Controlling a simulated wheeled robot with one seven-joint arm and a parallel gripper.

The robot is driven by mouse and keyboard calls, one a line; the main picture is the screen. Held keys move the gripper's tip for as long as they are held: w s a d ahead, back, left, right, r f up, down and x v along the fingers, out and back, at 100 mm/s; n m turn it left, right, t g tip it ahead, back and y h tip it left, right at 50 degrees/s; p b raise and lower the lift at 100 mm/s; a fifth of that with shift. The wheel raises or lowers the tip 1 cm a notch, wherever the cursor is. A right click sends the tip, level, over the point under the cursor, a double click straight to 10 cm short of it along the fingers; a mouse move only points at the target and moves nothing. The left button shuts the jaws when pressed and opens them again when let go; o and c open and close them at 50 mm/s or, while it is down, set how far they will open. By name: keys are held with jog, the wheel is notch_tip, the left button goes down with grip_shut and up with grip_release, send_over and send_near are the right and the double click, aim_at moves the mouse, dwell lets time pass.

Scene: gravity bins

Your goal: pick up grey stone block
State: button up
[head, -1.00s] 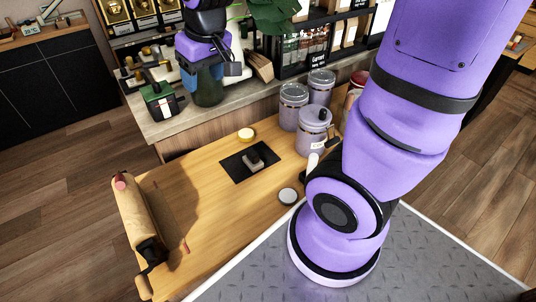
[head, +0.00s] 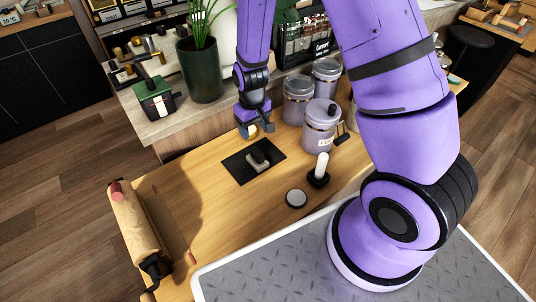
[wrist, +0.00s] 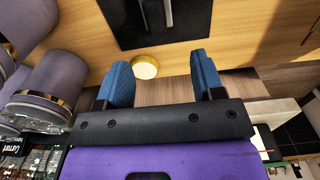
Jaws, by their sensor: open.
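The grey stone block (head: 256,165) lies on a black mat (head: 240,172) on the wooden table, with a dark part on or against it. In the wrist view the block (wrist: 168,12) is cut off by the top edge, on the black mat (wrist: 128,28). My gripper (head: 247,132) is above the table just behind the mat, pointing down. The block is beyond the fingertips, not touched.
A round yellow-topped item (wrist: 145,67) sits close to my fingers. Purple-grey canisters (head: 320,127) stand to the right. A white-handled tool (head: 320,172) and a small round disc (head: 296,198) are in front. A paper roll (head: 135,225) lies at left.

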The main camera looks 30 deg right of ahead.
aim_at(257, 151)
jog(key=shift+d+f, duration=0.25)
jog(key=shift+f, duration=5.5)
grip_shut()
